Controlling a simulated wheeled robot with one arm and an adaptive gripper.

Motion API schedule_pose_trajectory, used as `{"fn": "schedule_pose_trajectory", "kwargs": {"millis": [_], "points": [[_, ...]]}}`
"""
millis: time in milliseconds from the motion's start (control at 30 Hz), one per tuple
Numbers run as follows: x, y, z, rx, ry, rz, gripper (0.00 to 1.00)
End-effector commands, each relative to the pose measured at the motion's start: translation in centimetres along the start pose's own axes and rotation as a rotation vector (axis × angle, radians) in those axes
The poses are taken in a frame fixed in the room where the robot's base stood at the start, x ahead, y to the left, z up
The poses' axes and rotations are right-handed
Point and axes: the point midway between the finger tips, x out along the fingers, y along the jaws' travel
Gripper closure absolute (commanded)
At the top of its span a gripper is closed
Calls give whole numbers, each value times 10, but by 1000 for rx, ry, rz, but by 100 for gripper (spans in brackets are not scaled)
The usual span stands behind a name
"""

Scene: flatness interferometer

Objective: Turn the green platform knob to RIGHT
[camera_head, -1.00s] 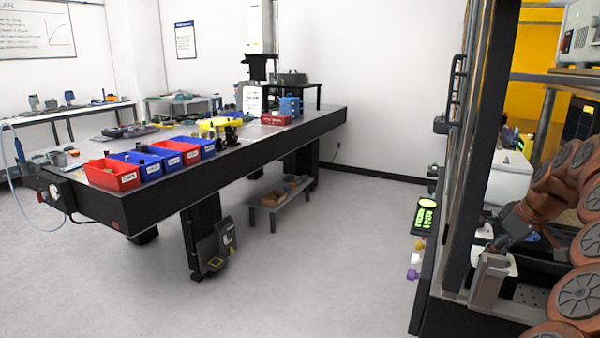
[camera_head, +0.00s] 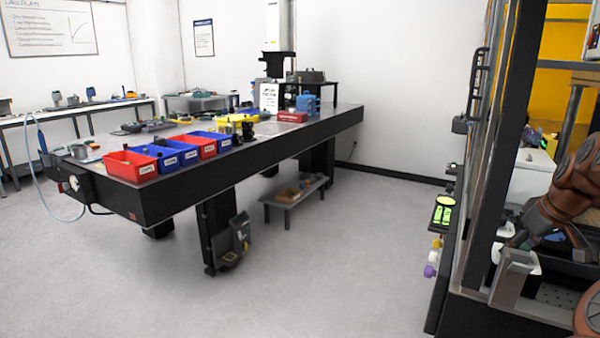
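I cannot make out a green platform knob for certain. A small control panel (camera_head: 442,213) with lit green markings sits on the side of the dark frame at the right. Below it, a yellow knob (camera_head: 436,243), a white knob (camera_head: 433,256) and a purple knob (camera_head: 430,271) stick out from the edge. My orange-brown arm is at the right edge. My gripper (camera_head: 518,238) appears as dark parts at the arm's end, behind the frame's post. Its fingers are not clear, and I see nothing certain held in it.
A long black table (camera_head: 250,160) with red and blue bins (camera_head: 172,157) stands at the left. A low grey stool (camera_head: 293,197) stands under it. The floor (camera_head: 330,260) between table and frame is clear. The frame's dark post (camera_head: 510,140) stands near my arm.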

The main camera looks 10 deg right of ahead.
Motion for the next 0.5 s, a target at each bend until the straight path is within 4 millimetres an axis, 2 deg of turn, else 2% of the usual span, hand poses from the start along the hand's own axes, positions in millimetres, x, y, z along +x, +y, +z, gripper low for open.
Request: {"fn": "schedule_pose_trajectory", "kwargs": {"millis": [33,67,200,233,500], "points": [[0,0,0,0,-1,0,80],[0,0,0,0,-1,0,49],[0,0,0,0,-1,-1,34],[0,0,0,0,-1,-1,31],[0,0,0,0,0,-1,31]]}}
